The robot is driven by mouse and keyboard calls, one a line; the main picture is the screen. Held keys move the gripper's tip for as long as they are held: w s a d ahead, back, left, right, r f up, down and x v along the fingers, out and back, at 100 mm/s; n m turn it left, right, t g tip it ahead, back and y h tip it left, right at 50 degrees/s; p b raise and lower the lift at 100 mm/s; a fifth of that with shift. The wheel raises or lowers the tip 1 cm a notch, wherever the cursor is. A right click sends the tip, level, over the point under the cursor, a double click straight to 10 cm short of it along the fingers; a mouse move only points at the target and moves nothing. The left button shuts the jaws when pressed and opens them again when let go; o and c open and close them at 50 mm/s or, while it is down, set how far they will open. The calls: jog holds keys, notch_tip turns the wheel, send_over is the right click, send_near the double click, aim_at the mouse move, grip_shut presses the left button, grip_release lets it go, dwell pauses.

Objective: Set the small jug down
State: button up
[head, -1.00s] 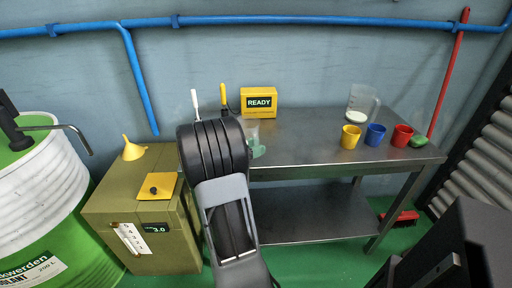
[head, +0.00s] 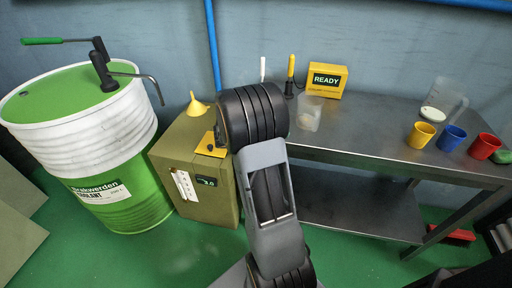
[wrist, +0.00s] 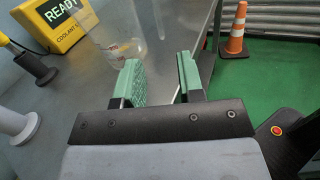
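The small clear jug (head: 309,114) stands on the metal table in front of the yellow READY box. In the wrist view the jug (wrist: 122,45) is just beyond and left of my fingers, with a little yellowish content near its base. My gripper (wrist: 163,80) has green pads, spread apart with nothing between them. The left finger overlaps the jug's lower edge in the picture; I cannot tell whether they touch. In the head view my arm hides the gripper.
The metal table (head: 375,133) holds a larger jug (head: 443,103), a yellow cup (head: 421,135), a blue cup (head: 451,138) and a red cup (head: 484,146) at right. The READY box (head: 326,80) stands behind the small jug. An orange cone (wrist: 236,32) is on the floor.

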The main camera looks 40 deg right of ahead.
jog(key=s+a+f+m+t+y, duration=0.1)
jog(key=a+m+t+y, duration=0.4)
jog(key=a, duration=0.9)
jog(key=s+a+f+m+t+y, duration=0.1)
jog(key=s+a+m+t+y, duration=0.1)
jog(key=a+m+t+y, duration=0.4)
jog(key=a+t+y, duration=0.1)
jog(key=a+y, duration=0.3)
jog(key=a, duration=0.4)
jog(key=shift+s+a+m, duration=0.3)
jog(key=shift+s+a, duration=0.05)
